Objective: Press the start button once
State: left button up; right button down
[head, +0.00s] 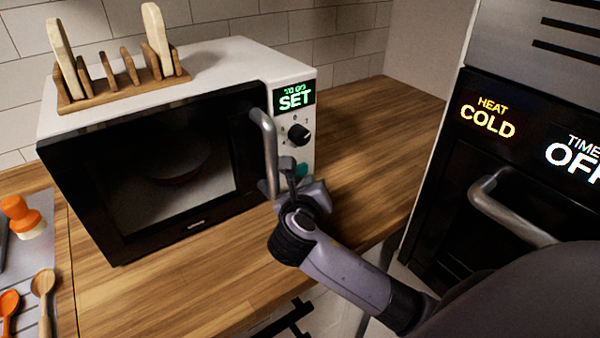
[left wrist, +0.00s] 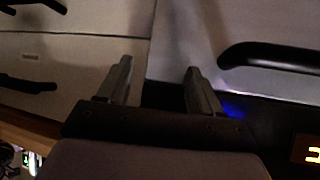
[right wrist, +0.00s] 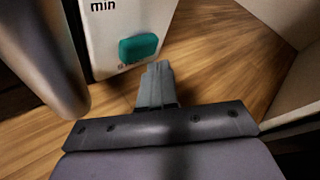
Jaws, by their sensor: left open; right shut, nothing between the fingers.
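The white microwave (head: 210,60) stands on the wooden counter with its dark door shut. Its display (head: 294,96) reads SET in green, above a black knob (head: 299,134). The green start button (head: 302,170) is low on the front panel, partly hidden behind my right gripper in the head view. My right gripper (head: 288,172) is shut and empty, close in front of the panel. In the right wrist view the button (right wrist: 138,47) lies just beyond and slightly left of the shut fingertips (right wrist: 157,70); a gap seems to remain. My left gripper (left wrist: 156,80) is open and empty, facing cabinet fronts.
The microwave's door handle (head: 264,150) stands out just left of my right gripper. A wooden rack (head: 120,80) sits on the microwave. An oven (head: 490,190) with a metal handle is at right. The counter right of the microwave is clear.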

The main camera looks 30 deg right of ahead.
pick_arm(q)
jog(key=shift+s+d+r, duration=0.1)
jog(key=shift+s+r, duration=0.25)
jog(key=shift+s, duration=0.25)
pick_arm(e)
jog(key=shift+w+r, duration=0.7)
jog(key=shift+r, duration=0.05)
dwell(1.7)
jog(key=shift+s, duration=0.1)
jog(key=shift+s+f, duration=0.55)
jog(key=shift+f, duration=0.05)
jog(key=shift+s+f, duration=0.1)
jog(key=shift+s, duration=0.8)
pick_arm(q)
jog(key=shift+x, duration=0.75)
pick_arm(e)
jog(key=shift+s, duration=0.1)
pick_arm(q)
jog(key=shift+a, duration=0.2)
pick_arm(e)
jog(key=shift+s, duration=0.1)
pick_arm(q)
jog(key=shift+s, duration=0.1)
pick_arm(e)
jog(key=shift+s, duration=0.1)
